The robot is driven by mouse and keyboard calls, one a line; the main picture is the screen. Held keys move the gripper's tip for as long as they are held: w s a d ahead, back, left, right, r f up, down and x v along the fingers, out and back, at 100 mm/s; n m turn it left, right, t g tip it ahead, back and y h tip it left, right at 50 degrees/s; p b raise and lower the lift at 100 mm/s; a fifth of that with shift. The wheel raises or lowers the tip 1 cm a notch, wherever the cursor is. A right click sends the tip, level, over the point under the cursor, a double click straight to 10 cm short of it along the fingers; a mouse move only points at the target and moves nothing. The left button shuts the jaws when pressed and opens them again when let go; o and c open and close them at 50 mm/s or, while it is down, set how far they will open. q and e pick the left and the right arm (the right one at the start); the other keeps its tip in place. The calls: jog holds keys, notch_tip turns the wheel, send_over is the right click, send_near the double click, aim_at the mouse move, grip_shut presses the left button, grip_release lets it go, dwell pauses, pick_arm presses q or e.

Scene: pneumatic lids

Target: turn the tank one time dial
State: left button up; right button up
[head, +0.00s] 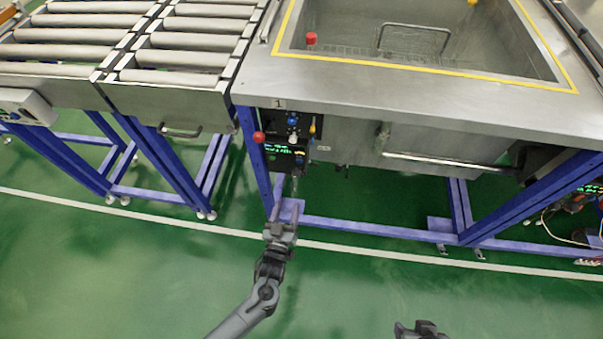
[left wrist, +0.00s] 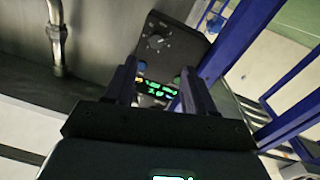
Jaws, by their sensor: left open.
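Tank one (head: 350,95) is a steel tank with a small label "1" on its front. Below the label is a dark control box (head: 284,160) with a green lit display. In the left wrist view, a round black dial (left wrist: 155,42) with pale marks around it sits on the dark panel, beyond the green display (left wrist: 157,90). My left gripper (head: 287,206) is open and empty, below and in front of the control box. Its fingers (left wrist: 158,85) point at the panel and the dial shows beyond the gap, apart from them. My right gripper (head: 422,328) is only partly in view at the bottom edge.
Blue frame legs (head: 256,160) stand close left of the control box. A red ball-shaped knob (head: 259,137) and blue and yellow switches are near the box. A pipe (left wrist: 56,40) runs beside the panel. Roller conveyors (head: 170,58) stand left. The green floor in front is clear.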

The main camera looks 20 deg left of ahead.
aim_at(296, 176)
pick_arm(q)
jog(key=w+b, duration=0.1)
jog(key=w, duration=0.2)
jog(key=w+b, duration=0.1)
jog(key=w, duration=0.2)
jog(key=w+b, duration=0.1)
jog(key=w, duration=0.3)
jog(key=shift+a+r+b, duration=0.15)
jog(key=shift+a+b, duration=0.2)
jog(key=shift+a, duration=0.05)
jog(key=shift+w+a+r, duration=0.1)
jog(key=shift+w, duration=0.25)
jog(key=shift+c, duration=0.2)
grip_shut()
